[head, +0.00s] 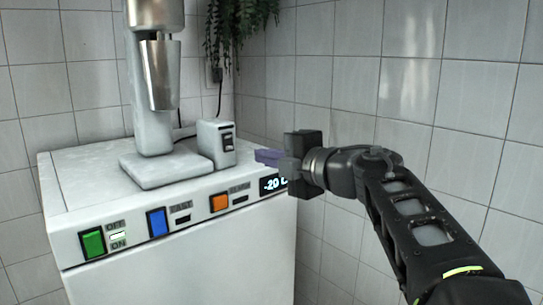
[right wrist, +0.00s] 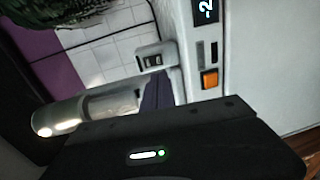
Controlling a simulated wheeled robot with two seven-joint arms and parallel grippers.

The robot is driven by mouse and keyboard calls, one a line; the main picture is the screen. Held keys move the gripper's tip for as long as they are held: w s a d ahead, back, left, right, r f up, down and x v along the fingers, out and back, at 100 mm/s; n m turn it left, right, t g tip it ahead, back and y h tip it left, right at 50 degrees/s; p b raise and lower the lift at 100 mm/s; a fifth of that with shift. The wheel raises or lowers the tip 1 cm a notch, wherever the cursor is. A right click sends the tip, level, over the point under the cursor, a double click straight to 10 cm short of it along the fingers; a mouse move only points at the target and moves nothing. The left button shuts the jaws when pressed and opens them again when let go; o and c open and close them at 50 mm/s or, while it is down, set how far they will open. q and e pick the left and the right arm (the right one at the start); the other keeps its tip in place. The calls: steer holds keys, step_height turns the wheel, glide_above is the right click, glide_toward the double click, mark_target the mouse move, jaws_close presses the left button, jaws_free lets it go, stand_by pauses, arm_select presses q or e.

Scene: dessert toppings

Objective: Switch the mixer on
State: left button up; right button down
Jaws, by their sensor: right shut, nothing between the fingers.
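The mixer (head: 157,130) stands upright on top of a white cabinet, with a metal cup (head: 160,75) on it. A small white switch box (head: 213,155) with a dark rocker switch (head: 228,142) is to the right of its column. In the right wrist view the mixer (right wrist: 95,106) and the switch (right wrist: 152,61) show turned sideways. My right gripper (head: 262,156) is shut and empty, its purple fingers pointing left, just right of the switch box and apart from it. Its fingers (right wrist: 156,94) partly show in the right wrist view. My left gripper is not in view.
The cabinet (head: 85,175) has green, blue and orange (head: 219,202) buttons and a display (head: 272,184) on its front edge, close below my right gripper. A cable runs up to a wall socket (head: 216,75). A plant (head: 235,25) hangs behind. Tiled walls close the corner.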

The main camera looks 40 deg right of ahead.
mark_target(229, 149)
steer(key=w, duration=0.3)
steer(key=w+f+p, duration=0.1)
steer(key=w, duration=0.6)
steer(key=shift+w+d+f, duration=0.1)
steer(key=shift+d+f, duration=0.05)
steer(key=shift+w+f+b, duration=0.15)
steer(key=shift+f+b, duration=0.1)
steer(key=shift+b, duration=0.35)
steer(key=shift+r+t, duration=0.15)
steer(key=shift+t, duration=0.15)
steer(key=shift+r, duration=0.1)
